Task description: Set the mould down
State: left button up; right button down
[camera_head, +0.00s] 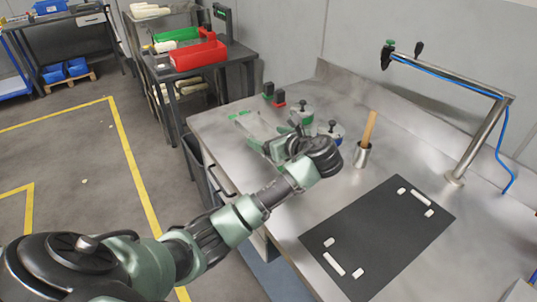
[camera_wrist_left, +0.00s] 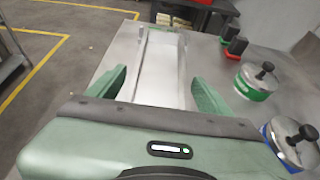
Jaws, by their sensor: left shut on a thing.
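The mould (camera_wrist_left: 162,62) is a long, pale, trough-like piece. In the left wrist view it runs away from me between the two green fingers of my left gripper (camera_wrist_left: 158,84). In the head view the mould (camera_head: 250,124), with green at its far end, is over the left back part of the steel worktop (camera_head: 232,172). My left gripper (camera_head: 274,143) is shut on its near part. I cannot tell whether its underside touches the worktop. My right gripper is not in view.
Lidded pots with a green band (camera_wrist_left: 256,82) and a blue band (camera_wrist_left: 292,142) stand close right of the gripper. A metal cup (camera_head: 361,155) holds a wooden-handled tool. A black mat (camera_head: 375,240) with white marks lies nearer. A bent pipe stand (camera_head: 482,138) rises at right.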

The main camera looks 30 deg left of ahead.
aim_at(269, 163)
pick_arm(q)
jog(key=shift+f, duration=3.1)
jog(key=o, duration=2)
jog(key=shift+f, duration=0.1)
jog(key=shift+s, duration=0.1)
jog(key=shift+d, duration=0.1)
jog(key=v, duration=1.2)
